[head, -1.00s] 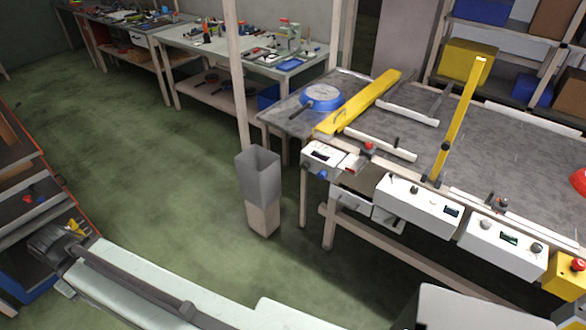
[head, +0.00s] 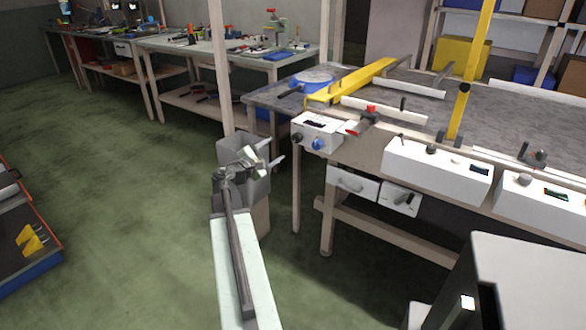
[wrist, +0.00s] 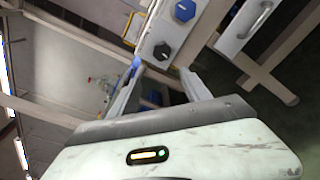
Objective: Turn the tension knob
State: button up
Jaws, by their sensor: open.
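A second white box (head: 437,170) has small knobs on top. My gripper (head: 266,155) is open and empty, to the left of the leftmost box and apart from it.
A grey bin (head: 249,182) stands just below and behind my gripper, beside a wooden post (head: 222,75). A white drawer (head: 351,188) hangs under the conveyor table. Open floor extends to the left.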

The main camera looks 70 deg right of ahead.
aim_at(295, 139)
jog(key=shift+n+h, duration=0.4)
jog(key=shift+n, duration=0.1)
jog(key=x, duration=0.3)
jog(key=s+x, duration=0.1)
jog(key=x, duration=0.3)
jog(key=s+x, duration=0.1)
jog(key=x, duration=0.2)
jog(key=shift+s, duration=0.15)
jog(key=shift+a, duration=0.1)
jog(key=shift+c, duration=0.4)
